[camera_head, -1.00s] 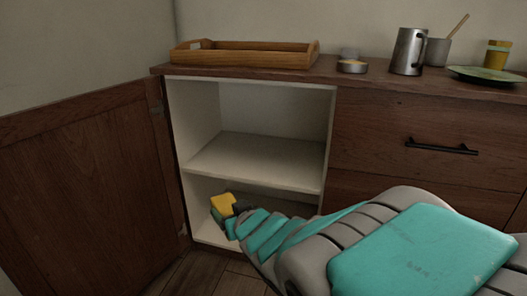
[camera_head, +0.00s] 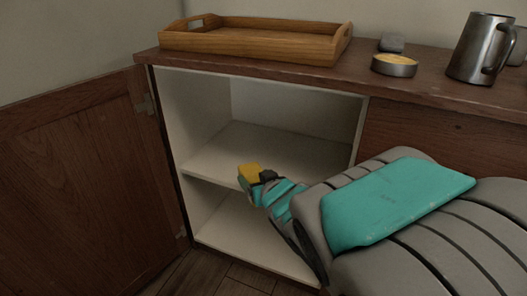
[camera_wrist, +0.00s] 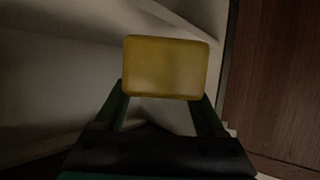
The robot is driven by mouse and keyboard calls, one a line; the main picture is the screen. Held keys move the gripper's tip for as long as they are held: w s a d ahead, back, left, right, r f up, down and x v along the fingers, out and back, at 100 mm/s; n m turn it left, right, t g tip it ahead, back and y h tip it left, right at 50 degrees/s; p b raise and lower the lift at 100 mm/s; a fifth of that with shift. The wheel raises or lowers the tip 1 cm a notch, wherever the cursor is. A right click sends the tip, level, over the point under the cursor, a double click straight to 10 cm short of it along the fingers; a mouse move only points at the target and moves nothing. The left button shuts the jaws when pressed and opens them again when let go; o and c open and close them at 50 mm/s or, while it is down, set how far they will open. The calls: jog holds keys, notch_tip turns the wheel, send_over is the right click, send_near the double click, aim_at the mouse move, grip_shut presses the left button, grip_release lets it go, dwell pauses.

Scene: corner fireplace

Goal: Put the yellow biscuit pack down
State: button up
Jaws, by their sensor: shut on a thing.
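The yellow biscuit pack (camera_head: 249,172) is held at the tip of my gripper (camera_head: 253,184). In the wrist view the pack (camera_wrist: 166,68) is a rounded yellow block between the two fingers of my gripper (camera_wrist: 165,104). In the head view the pack shows in front of the open cabinet (camera_head: 361,130), near the front edge of its middle shelf (camera_head: 262,152). I cannot tell whether the pack touches the shelf. The pack's lower part is hidden by the gripper.
The cabinet's shelves look empty. Its door (camera_head: 80,190) stands open at the left. On top are a wooden tray (camera_head: 250,42), a round tin (camera_head: 394,66), a small grey object (camera_head: 392,43) and a metal mug (camera_head: 480,48). My arm covers the lower right.

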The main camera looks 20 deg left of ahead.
jog(key=w+a, duration=0.1)
jog(key=w, duration=0.3)
jog(key=w+a+f+p, duration=0.1)
jog(key=w, duration=0.3)
jog(key=w+a+p, duration=0.1)
jog(key=w, duration=0.4)
jog(key=shift+w+a+f, duration=0.1)
jog(key=shift+a+f, duration=0.1)
jog(key=shift+a, duration=0.15)
jog(key=shift+f+b, duration=0.3)
jog(key=shift+f, duration=1.4)
jog(key=o, duration=1.5)
jog(key=shift+f, duration=0.1)
jog(key=shift+r, duration=0.2)
jog(key=shift+s+d+r, duration=0.15)
jog(key=shift+s+d, duration=0.15)
jog(key=p+v, duration=0.1)
jog(key=v, duration=1)
